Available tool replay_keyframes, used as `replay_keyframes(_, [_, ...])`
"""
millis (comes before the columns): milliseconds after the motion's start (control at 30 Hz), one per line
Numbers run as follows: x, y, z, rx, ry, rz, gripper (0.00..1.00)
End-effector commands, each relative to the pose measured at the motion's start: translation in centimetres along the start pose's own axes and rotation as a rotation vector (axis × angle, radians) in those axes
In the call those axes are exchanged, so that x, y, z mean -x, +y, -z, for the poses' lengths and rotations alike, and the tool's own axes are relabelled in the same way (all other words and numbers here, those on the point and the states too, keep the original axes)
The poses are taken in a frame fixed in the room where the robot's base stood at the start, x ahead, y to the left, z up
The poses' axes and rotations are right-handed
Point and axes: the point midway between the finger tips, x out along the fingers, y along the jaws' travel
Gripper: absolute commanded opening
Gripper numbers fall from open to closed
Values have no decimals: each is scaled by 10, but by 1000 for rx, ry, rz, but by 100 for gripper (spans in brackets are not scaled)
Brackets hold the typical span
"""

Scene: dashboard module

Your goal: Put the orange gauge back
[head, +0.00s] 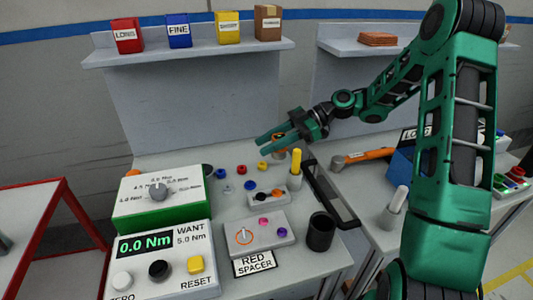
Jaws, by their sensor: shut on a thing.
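My gripper (276,138) is green, reaches in from the right over the back of the table and points left. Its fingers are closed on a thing.
A torque tester (160,245) reading 0.0 Nm stands front left. A smaller grey block (266,197) with a yellow-handled tool (295,162) and a black cup (320,231) are at the middle right. Several small coloured parts lie behind. An orange-handled tool (362,157) lies on the right table.

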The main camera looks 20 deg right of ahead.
Motion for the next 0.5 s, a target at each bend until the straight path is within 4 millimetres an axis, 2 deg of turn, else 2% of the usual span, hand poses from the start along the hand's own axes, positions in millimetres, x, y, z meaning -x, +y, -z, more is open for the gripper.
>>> replay_keyframes(233, [-6, 0, -33, -9, 2, -9, 4])
replay_keyframes(500, [-4, 0, -37, -7, 0, -13, 4])
